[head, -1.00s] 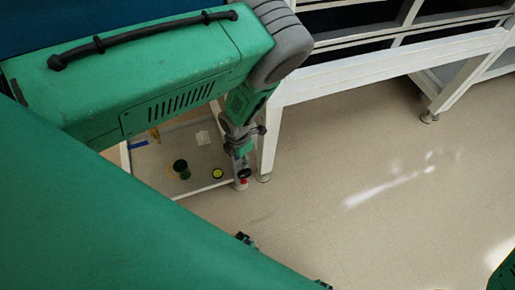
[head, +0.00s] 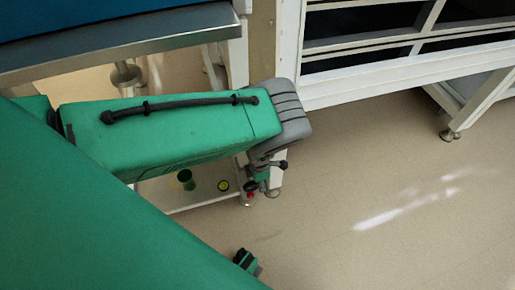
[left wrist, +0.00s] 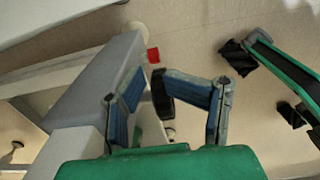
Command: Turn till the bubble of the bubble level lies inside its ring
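The bubble level appears as a small round thing with a dark rim and yellow-green middle (head: 223,185) on a low shelf (head: 205,197) in the head view. Its bubble and ring are too small to make out. My left gripper (head: 262,186) hangs just to the right of it, partly hidden by my arm, near the shelf's corner. In the left wrist view my left gripper (left wrist: 149,90) shows its two blue fingers apart, with nothing clearly held between them. I cannot make out the level in that view.
A dark green cup (head: 186,180) stands on the shelf left of the level. A small red thing (head: 250,195) sits at the shelf's corner; red also shows in the wrist view (left wrist: 153,55). White racks (head: 380,70) stand behind. Floor (head: 380,190) at right is clear.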

